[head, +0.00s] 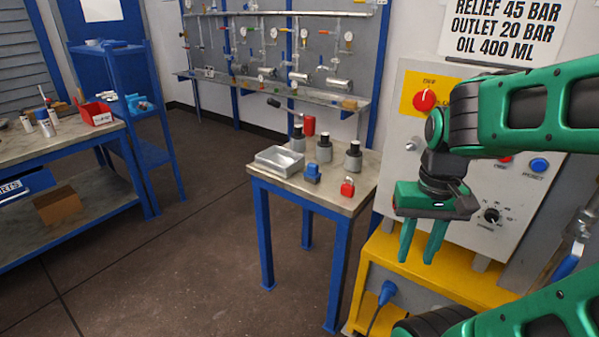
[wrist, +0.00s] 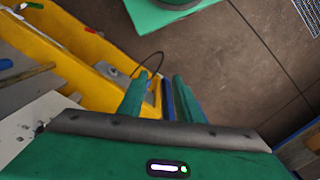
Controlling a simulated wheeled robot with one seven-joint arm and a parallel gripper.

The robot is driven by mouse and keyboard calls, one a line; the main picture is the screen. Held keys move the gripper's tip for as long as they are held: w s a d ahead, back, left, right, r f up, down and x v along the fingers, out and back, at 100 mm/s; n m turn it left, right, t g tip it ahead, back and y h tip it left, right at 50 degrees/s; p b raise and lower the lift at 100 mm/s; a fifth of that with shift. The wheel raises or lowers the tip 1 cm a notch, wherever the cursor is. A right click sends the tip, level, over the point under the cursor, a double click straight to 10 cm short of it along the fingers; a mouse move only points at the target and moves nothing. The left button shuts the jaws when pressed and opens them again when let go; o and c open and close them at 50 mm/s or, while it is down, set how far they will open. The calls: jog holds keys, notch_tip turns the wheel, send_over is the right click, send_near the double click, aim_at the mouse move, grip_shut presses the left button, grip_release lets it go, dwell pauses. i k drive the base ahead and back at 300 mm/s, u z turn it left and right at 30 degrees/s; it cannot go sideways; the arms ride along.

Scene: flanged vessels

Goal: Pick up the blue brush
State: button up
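A small blue object (head: 312,174) stands near the front edge of the small table (head: 334,196) in the head view. It may be the blue brush, but it is too small to tell. Another blue item (head: 139,104) lies on the blue shelf unit at the left, also too small to make out. My gripper (head: 419,254) hangs pointing down at the right, in front of the yellow and grey control cabinet, apart from the small table. Its two green fingers are spread with nothing between them. The wrist view also shows the empty gap between them (wrist: 159,92).
The small table also bears a metal tray (head: 279,160), several grey bottles with dark caps (head: 324,150) and a red object (head: 347,188). The yellow cabinet (head: 440,273) is close by my gripper. A workbench (head: 62,137) stands at the left. Open floor (head: 200,240) lies between.

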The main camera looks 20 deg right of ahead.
aim_at(312, 175)
jog(key=z, duration=0.1)
jog(key=i, duration=0.85)
jog(key=z, duration=0.05)
